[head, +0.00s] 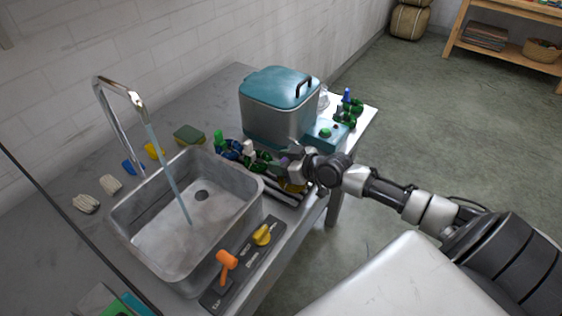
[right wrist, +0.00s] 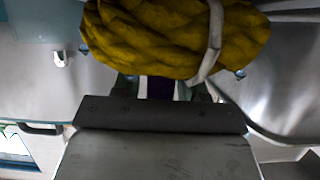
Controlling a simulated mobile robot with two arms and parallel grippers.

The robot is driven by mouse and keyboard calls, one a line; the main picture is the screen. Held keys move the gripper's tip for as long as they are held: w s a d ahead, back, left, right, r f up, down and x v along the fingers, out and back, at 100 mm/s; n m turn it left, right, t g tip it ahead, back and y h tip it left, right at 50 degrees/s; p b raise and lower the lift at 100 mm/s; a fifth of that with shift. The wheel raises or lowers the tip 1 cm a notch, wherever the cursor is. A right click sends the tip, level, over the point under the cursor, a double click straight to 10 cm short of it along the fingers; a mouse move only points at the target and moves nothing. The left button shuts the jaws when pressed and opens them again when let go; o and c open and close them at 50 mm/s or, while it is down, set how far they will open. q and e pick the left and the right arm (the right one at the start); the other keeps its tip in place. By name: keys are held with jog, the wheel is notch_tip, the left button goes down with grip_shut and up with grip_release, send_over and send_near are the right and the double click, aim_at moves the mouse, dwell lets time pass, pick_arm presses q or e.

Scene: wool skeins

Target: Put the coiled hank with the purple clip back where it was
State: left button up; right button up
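A coiled mustard-yellow hank (right wrist: 175,40) with a white tie fills the top of the right wrist view; part of it shows in the head view (head: 293,187) below my right gripper (head: 286,164). A purple clip (right wrist: 159,88) sits between my right fingers, and a bit of purple shows at the fingertips in the head view. The gripper looks shut on this clip. The fingers partly hide the hank, and I cannot tell whether it is lifted or resting. My left gripper is not in view.
Blue and green hanks with green (head: 219,136) and white (head: 249,147) clips lie close left of the gripper. A steel pot with a teal lid (head: 281,84) stands behind. The sink (head: 150,238) has water running. More green hanks (head: 350,113) lie at the far end.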

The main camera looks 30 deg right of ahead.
jog(key=shift+o, duration=0.4)
jog(key=shift+r, duration=0.1)
jog(key=p+v, duration=0.1)
jog(key=v, duration=1.1)
jog(key=shift+a, duration=0.1)
